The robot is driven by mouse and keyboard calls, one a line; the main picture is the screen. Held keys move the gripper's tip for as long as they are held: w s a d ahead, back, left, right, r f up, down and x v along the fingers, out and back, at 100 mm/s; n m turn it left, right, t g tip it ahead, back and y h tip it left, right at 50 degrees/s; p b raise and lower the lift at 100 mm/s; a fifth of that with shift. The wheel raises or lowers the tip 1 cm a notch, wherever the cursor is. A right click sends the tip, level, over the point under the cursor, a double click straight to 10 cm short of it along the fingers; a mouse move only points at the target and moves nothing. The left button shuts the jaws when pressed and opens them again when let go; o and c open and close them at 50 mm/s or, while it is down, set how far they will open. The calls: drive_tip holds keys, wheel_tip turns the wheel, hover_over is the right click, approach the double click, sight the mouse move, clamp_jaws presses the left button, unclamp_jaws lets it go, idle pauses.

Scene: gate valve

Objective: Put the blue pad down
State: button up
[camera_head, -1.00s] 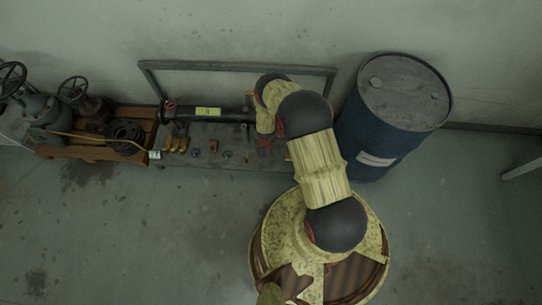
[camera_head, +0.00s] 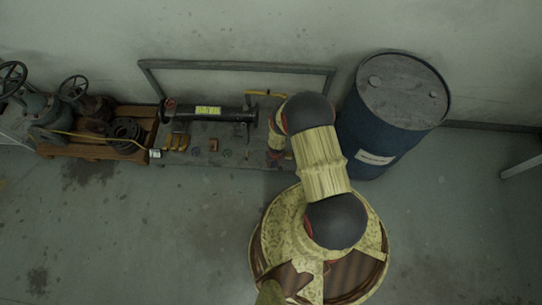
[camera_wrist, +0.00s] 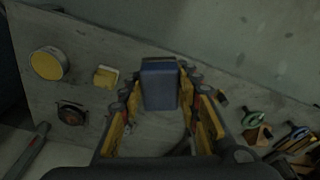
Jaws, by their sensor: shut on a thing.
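The blue pad (camera_wrist: 160,85) is an upright dark-blue block in the middle of the wrist view. My gripper (camera_wrist: 160,78) is shut on it, with yellow-sided fingers along its left and right sides. The grey bench top (camera_wrist: 95,60) shows behind the pad; I cannot tell whether the pad touches it. In the head view my arm is over the right part of the bench (camera_head: 205,160), and the pad cannot be made out.
In the wrist view, a yellow disc (camera_wrist: 48,63), a yellow block (camera_wrist: 105,76) and a dark round part (camera_wrist: 71,113) lie left; a green ring (camera_wrist: 256,119) lies right. A black tube (camera_head: 208,112) lies along the bench. A blue drum (camera_head: 385,125) stands right, a wooden pallet (camera_head: 95,152) left.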

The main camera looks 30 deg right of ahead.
drive_tip(key=w+d+f+b, duration=0.1)
drive_tip(key=w+f+b, duration=0.1)
drive_tip(key=w+d+f+b, duration=0.1)
drive_tip(key=w+f+b, duration=0.2)
drive_tip(key=w+d+f+b, duration=0.1)
drive_tip(key=w+f+b, duration=0.1)
drive_tip(key=w, duration=0.1)
drive_tip(key=shift+w+d+f, duration=0.2)
drive_tip(key=shift+d+f, duration=0.05)
drive_tip(key=shift+f, duration=0.1)
drive_tip(key=shift+w+f+b, duration=0.15)
drive_tip(key=shift+f+b, duration=0.95)
drive_tip(key=shift+f, duration=0.55)
drive_tip(key=shift+f+b, duration=0.3)
drive_tip(key=shift+b, duration=0.2)
drive_tip(key=o, duration=1.2)
